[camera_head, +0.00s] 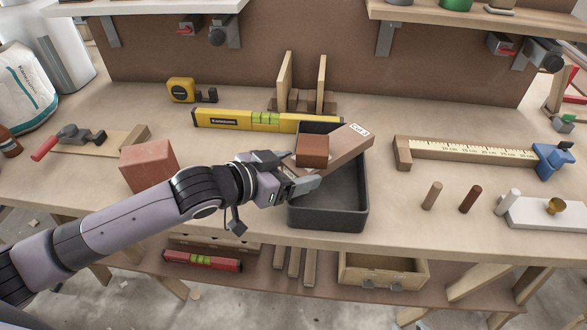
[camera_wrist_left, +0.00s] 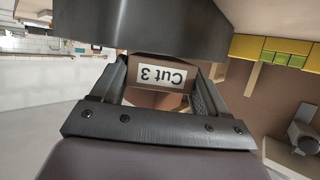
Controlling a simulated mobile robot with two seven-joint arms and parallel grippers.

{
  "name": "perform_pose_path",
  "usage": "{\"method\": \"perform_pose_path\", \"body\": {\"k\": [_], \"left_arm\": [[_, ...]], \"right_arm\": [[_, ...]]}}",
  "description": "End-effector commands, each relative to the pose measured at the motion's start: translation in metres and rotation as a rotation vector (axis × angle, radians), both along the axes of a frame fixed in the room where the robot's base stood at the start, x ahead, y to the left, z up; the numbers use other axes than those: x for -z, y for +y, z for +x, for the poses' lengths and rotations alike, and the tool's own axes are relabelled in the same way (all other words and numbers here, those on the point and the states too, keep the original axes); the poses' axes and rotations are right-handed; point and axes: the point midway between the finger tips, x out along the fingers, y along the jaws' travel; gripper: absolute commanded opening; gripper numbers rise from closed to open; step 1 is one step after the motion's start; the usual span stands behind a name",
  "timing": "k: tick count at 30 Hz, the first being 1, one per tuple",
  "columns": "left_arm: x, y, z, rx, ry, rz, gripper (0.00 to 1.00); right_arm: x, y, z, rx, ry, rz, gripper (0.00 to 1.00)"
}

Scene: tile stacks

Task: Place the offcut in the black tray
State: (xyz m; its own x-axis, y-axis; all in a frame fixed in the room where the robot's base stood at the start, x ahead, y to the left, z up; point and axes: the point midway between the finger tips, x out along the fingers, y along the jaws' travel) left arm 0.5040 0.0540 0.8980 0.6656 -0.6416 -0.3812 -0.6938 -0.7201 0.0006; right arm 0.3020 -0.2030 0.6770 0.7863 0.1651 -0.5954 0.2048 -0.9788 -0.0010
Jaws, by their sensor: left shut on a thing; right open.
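A brown wooden board labelled "Cut 3" (camera_head: 349,143), which looks like the offcut, is held in my left gripper (camera_head: 304,184). It slants above the black tray (camera_head: 350,222), its labelled end pointing to the back right. A smaller reddish-brown block (camera_head: 312,148) appears to rest on the board. In the left wrist view the "Cut 3" label (camera_wrist_left: 162,75) shows upside down between the fingers of my left gripper (camera_wrist_left: 160,90). The visible tray floor is bare; its back part is hidden by the board. My right gripper is out of view.
A reddish block (camera_head: 148,166) stands left of the tray, near my arm. A yellow spirit level (camera_head: 225,119) lies behind the tray. Dowels (camera_head: 432,196) and a ruler bar (camera_head: 470,152) are at right. Bare bench lies just right of the tray.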

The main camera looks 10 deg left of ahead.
Motion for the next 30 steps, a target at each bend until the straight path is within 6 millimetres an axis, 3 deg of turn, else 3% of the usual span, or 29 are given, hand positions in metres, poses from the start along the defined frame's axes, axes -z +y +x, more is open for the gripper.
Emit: {"method": "perform_pose_path", "body": {"k": [5, 6, 8, 20, 30], "left_arm": [[0.002, -0.001, 0.000, 0.001, -0.003, -0.002, 0.33], [0.003, 0.000, 0.000, 0.000, -0.001, 0.001, 0.84], [0.003, 0.000, 0.000, 0.000, -0.001, 0.001, 1.00], [-0.003, 0.005, -0.004, -0.001, 0.000, 0.001, 1.00], [-0.024, 0.042, -0.043, 0.000, 0.001, 0.004, 1.00]], "right_arm": [[0.001, 0.000, 0.000, 0.000, 0.000, 0.000, 0.43], [0.001, 0.000, 0.000, 0.000, 0.000, 0.000, 0.43], [0.000, 0.000, 0.000, 0.000, 0.000, 0.000, 0.43], [0.000, 0.000, 0.000, 0.000, 0.000, 0.000, 0.43], [-0.003, 0.000, 0.000, 0.000, 0.000, 0.000, 0.43]]}}
